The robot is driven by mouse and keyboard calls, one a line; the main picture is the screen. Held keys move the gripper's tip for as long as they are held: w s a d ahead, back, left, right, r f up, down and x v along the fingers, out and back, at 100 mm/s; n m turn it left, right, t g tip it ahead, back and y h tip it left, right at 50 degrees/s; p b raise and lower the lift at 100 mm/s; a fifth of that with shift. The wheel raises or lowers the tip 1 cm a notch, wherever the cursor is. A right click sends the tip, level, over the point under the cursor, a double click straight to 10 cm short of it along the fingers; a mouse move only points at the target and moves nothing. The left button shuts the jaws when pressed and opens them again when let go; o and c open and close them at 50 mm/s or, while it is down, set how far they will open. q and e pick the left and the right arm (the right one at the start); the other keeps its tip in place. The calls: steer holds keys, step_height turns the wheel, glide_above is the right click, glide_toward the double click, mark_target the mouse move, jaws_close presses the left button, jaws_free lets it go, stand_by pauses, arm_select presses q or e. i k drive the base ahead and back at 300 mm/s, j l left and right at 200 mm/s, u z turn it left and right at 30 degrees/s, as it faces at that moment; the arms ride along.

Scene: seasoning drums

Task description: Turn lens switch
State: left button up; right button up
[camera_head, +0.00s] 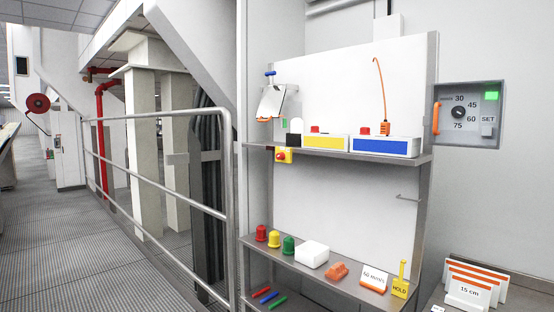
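A grey wall panel (497,136) at the right carries a round dark dial (458,112) with the numbers 30, 45, 60 and 75 around it. Neither of my grippers is in view.
A shelf unit stands left of the panel. Its upper shelf (290,150) bears a yellow-fronted box (325,143) and a blue-fronted box (385,147). A metal railing (150,115) runs along the left.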

mark_target(279, 156)
steer(key=i+u, duration=0.1)
steer(key=i, duration=0.6)
steer(key=i+l+u, duration=0.1)
steer(key=i, duration=0.6)
